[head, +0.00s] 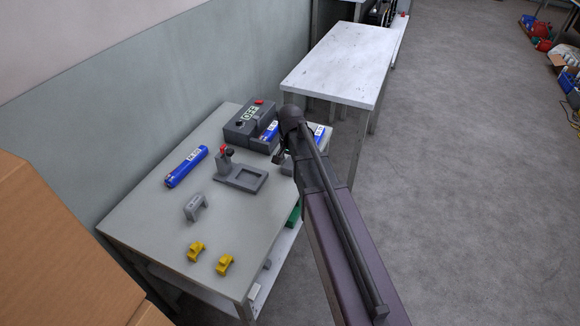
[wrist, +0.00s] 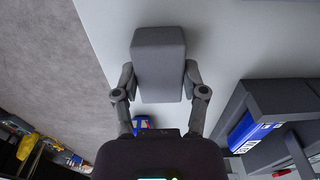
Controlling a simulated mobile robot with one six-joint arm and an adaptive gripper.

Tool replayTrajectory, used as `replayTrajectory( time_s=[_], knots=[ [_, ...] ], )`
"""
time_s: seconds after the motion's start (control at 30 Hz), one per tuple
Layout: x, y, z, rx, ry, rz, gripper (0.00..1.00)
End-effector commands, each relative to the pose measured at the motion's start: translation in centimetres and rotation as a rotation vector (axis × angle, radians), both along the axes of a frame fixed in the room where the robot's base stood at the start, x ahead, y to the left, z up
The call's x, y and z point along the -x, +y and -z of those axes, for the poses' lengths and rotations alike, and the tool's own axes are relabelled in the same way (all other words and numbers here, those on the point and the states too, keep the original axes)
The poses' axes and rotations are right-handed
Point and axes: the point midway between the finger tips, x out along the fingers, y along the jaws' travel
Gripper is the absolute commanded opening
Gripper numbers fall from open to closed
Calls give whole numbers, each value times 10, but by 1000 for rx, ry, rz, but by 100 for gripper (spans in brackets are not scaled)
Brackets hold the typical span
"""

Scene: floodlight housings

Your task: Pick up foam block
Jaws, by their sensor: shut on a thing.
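The foam block (wrist: 158,50) is a grey rounded box in the upper middle of the wrist view. My gripper (wrist: 158,78) has one finger against each side of it and is shut on it. In the head view my gripper (head: 279,157) is at the right side of the grey-topped table, partly hidden by my arm. A bit of grey (head: 287,168) shows beside it there, but I cannot tell if it is the block. Whether the block touches the surface below is unclear.
The table (head: 150,215) also holds a grey box with a red button (head: 250,122), blue cylinders (head: 186,167), a grey fixture (head: 240,178), a grey bracket (head: 194,207) and yellow clips (head: 196,251). A white table (head: 340,65) stands behind.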

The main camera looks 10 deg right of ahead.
Motion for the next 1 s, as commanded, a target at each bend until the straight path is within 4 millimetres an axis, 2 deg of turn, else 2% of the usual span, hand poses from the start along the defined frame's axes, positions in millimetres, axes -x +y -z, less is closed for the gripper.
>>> replayTrajectory(
  time_s=[0.47, 0.9, 1.0],
  knots=[
    [0, 1, -6, 0, 0, -1, 31],
    [0, 1, -40, 0, 0, -1, 31],
    [27, -1, -38, 0, 0, -1, 31]
  ],
)
